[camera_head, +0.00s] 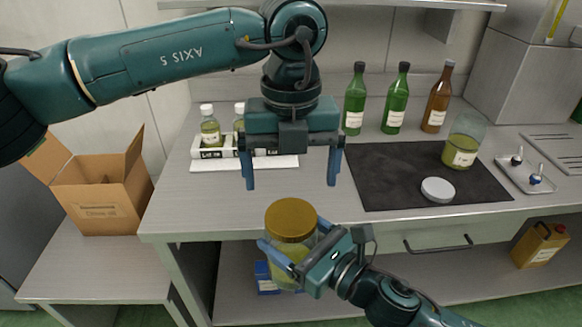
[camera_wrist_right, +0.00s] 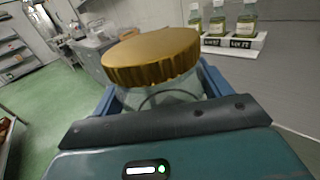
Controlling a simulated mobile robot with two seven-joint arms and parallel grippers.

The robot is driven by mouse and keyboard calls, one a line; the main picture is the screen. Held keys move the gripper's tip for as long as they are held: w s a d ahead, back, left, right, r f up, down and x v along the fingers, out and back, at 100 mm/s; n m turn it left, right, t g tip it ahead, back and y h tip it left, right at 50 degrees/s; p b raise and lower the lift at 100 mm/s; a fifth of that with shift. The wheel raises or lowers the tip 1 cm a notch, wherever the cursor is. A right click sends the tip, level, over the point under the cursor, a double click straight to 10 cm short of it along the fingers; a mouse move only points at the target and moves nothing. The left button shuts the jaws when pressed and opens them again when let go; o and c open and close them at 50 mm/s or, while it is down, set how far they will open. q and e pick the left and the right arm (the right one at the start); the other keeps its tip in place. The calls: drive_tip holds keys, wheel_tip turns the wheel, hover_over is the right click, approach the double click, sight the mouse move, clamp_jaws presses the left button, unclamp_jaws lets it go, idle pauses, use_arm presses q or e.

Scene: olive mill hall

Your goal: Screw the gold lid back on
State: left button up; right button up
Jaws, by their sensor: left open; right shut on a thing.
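The gold lid (camera_head: 291,219) sits on top of a glass jar (camera_head: 284,262) with pale yellow-green contents, in front of the bench edge. My right gripper (camera_head: 292,242) is shut on the jar, its blue fingers on either side below the lid. In the right wrist view the ribbed gold lid (camera_wrist_right: 152,55) covers the jar's mouth (camera_wrist_right: 160,98); I cannot tell how tightly it is screwed. My left gripper (camera_head: 290,186) is open and empty, pointing down above the lid, with clear space between its fingertips and the lid.
On the bench, a dark mat (camera_head: 400,165) holds another jar (camera_head: 463,142) and a white lid (camera_head: 438,189). Green bottles (camera_head: 355,98) and a brown bottle (camera_head: 437,100) stand behind. A white rack (camera_head: 217,160) holds small bottles at left. A cardboard box (camera_head: 98,200) stands far left.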

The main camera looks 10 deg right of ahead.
sight(291, 216)
use_arm(q)
drive_tip(key=shift+f, duration=4)
drive_tip(key=shift+c, duration=0.2)
drive_tip(key=c, duration=1)
drive_tip(key=m, duration=0.4)
drive_tip(key=shift+m, duration=0.4)
drive_tip(key=m, duration=1.2)
drive_tip(key=shift+m, duration=0.3)
drive_tip(key=m, duration=0.4)
drive_tip(key=shift+m, duration=0.4)
drive_tip(key=o, duration=1.1)
